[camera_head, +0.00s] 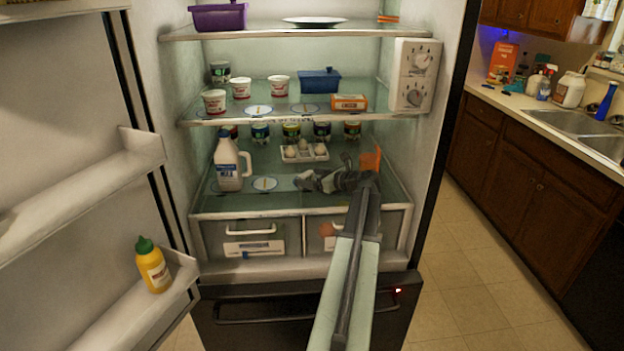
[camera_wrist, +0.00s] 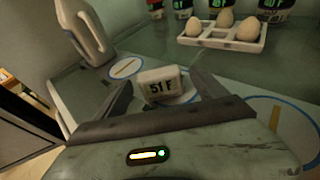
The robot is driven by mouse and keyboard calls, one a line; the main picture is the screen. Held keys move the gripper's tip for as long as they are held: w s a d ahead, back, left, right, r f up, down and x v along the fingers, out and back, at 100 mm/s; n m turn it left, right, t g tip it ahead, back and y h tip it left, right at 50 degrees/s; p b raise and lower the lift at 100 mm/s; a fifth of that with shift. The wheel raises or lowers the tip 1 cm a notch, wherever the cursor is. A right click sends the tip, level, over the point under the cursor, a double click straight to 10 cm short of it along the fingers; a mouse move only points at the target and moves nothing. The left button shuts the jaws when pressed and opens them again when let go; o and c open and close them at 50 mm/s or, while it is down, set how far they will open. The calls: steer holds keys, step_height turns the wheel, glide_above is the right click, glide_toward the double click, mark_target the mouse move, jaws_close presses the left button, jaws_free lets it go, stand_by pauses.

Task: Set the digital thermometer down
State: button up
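The digital thermometer (camera_wrist: 165,85) is a small white block reading "51 F" in the wrist view. It is upright, between the two fingers of my gripper (camera_wrist: 163,88), with a narrow gap showing on each side. It appears to rest on the glass fridge shelf over a white patch with a blue rim; contact beneath it is hidden. In the head view my gripper (camera_head: 338,178) reaches onto the lower shelf (camera_head: 310,200), and I cannot make out the thermometer there.
A milk jug (camera_head: 229,163) stands left of my gripper. An egg tray (camera_head: 304,152) and several jars (camera_head: 291,132) stand behind it. An orange item (camera_head: 371,159) is close on the right. The shelf above limits height; the fridge door (camera_head: 80,180) is open at left.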

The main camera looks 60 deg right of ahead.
steer(key=shift+r, duration=0.1)
steer(key=shift+s+r+p, duration=0.2)
steer(key=shift+s+p, duration=0.05)
steer(key=shift+p, duration=0.1)
steer(key=p+v, duration=0.3)
steer(key=v, duration=0.7)
steer(key=shift+s+a+r, duration=0.1)
steer(key=shift+s+r, duration=0.05)
steer(key=shift+s, duration=0.55)
